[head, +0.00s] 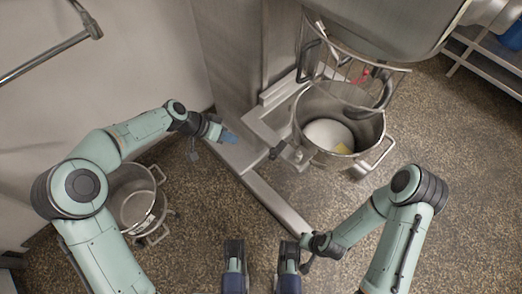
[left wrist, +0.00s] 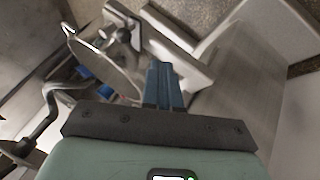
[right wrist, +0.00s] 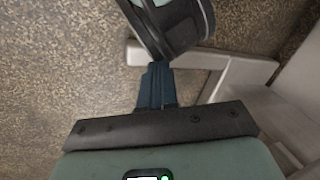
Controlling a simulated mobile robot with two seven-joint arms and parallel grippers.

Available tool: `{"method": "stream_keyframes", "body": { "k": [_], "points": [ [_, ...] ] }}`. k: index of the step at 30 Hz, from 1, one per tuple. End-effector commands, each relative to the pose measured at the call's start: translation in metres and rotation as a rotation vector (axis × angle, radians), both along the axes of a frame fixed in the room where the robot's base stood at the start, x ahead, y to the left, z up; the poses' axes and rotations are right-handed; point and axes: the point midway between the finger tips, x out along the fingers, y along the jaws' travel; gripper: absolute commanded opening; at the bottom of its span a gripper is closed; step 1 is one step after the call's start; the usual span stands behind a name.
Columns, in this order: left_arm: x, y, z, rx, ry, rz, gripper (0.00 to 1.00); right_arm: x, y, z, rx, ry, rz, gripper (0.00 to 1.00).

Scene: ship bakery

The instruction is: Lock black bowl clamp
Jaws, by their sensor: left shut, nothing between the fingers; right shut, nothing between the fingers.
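The mixer's large steel bowl (head: 372,137) sits in its cradle, with white contents and a yellow piece inside. A small clamp with a dark end (head: 276,151) shows at the bowl's left side on the steel frame; whether it is locked I cannot tell. A dark and metal fitting, likely this clamp (left wrist: 121,24), shows beyond the fingers in the left wrist view. My left gripper (head: 229,137) is shut and empty, left of the clamp and apart from it. My right gripper (right wrist: 157,84) is shut and empty, low over the frame's front end, away from the bowl.
The mixer's head (head: 390,22) and wire guard (head: 350,62) overhang the bowl. A steel frame leg (head: 275,208) runs along the floor. A smaller steel bowl (head: 127,182) stands under my left arm. A shelf (head: 490,55) is at the upper right. Speckled floor lies open around.

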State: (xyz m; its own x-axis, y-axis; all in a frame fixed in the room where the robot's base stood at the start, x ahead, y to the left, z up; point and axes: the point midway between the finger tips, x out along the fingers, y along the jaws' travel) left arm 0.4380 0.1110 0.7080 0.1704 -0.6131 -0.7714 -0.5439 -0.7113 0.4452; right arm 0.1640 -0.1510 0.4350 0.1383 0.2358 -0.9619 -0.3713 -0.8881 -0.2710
Motion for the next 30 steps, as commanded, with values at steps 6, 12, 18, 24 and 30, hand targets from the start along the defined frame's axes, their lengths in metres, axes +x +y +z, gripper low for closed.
{"method": "stream_keyframes", "body": {
  "k": [6, 12, 18, 24, 30],
  "points": [
    [0.003, 0.000, 0.009, -0.006, -0.018, -0.021, 0.00, 0.002, -0.001, -0.002, -0.002, -0.007, -0.002, 0.00],
    [0.003, -0.001, 0.007, -0.005, -0.017, -0.019, 0.00, 0.002, -0.001, -0.002, -0.002, -0.005, -0.002, 0.00],
    [0.005, -0.013, -0.009, -0.006, -0.013, -0.022, 0.00, 0.007, -0.003, -0.007, -0.009, -0.019, -0.007, 0.00],
    [0.012, -0.039, -0.042, -0.007, -0.013, -0.022, 0.00, 0.019, -0.009, -0.017, -0.024, -0.050, -0.021, 0.00],
    [0.020, -0.065, -0.073, -0.006, -0.013, -0.022, 0.00, 0.033, -0.016, -0.025, -0.042, -0.085, -0.035, 0.00]
  ]
}}
